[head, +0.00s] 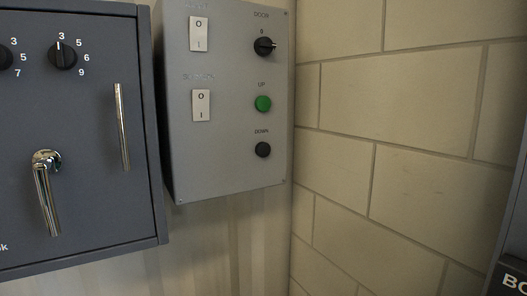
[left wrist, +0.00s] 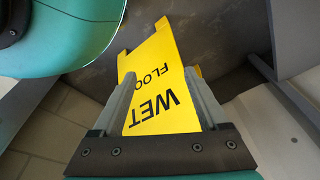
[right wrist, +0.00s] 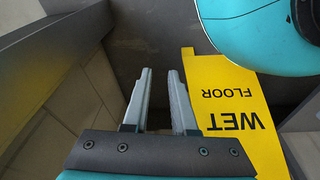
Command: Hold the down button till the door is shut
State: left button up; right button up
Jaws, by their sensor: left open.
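The down button (head: 263,149) is a round black button under the label DOWN on a grey control panel (head: 228,165). The round green UP button (head: 263,103) is above it. Neither gripper shows in the head view, and nothing touches the down button. My left gripper (left wrist: 160,73) is open in the left wrist view, with a yellow wet floor sign beyond its fingers. My right gripper (right wrist: 160,71) is partly open and empty in the right wrist view, its fingers apart with bare floor beyond. I cannot make out the door in any view.
The panel also has a black knob (head: 265,46) labelled DOOR and two white rocker switches (head: 199,34) (head: 201,105). A dark grey cabinet (head: 95,190) with dials and chrome handles is left of it. A block wall (head: 410,130) is right. The yellow sign (left wrist: 165,92) stands below.

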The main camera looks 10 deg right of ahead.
grip_shut()
jog(key=shift+w, duration=0.1)
dwell(1.2)
